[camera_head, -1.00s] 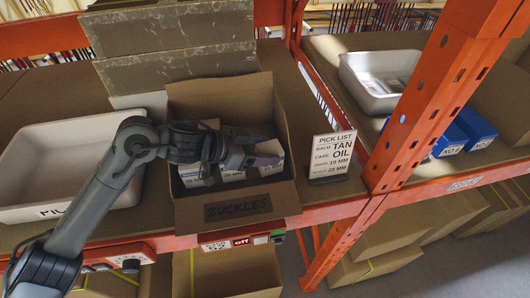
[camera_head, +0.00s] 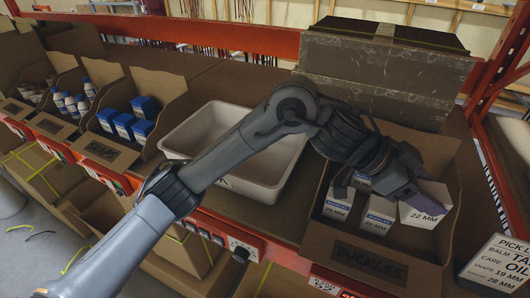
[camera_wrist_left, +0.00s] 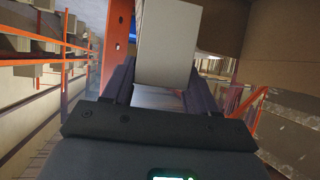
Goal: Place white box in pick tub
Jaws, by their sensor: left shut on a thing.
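My left gripper (camera_head: 408,187) is shut on a white box (camera_head: 427,208) marked 22 MM, over the right part of the cardboard bin (camera_head: 368,262) labelled BUCKLES. In the left wrist view, the pale box (camera_wrist_left: 166,45) sits between the two fingers (camera_wrist_left: 160,85). The box looks larger than its neighbours, so it seems raised, but its height above the bin floor is hard to tell. Other white boxes (camera_head: 378,214) stand in the bin to its left. The white pick tub (camera_head: 182,152) lies left of the bin, and my left arm crosses over it. Its visible inside is empty. My right gripper is not in view.
A pick list sign (camera_head: 497,265) stands right of the bin. Bins with blue boxes (camera_head: 124,125) and bottles (camera_head: 70,105) line the shelf at left. Marbled boards (camera_head: 375,75) stand behind the bin. An orange rack post (camera_head: 500,60) rises at right.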

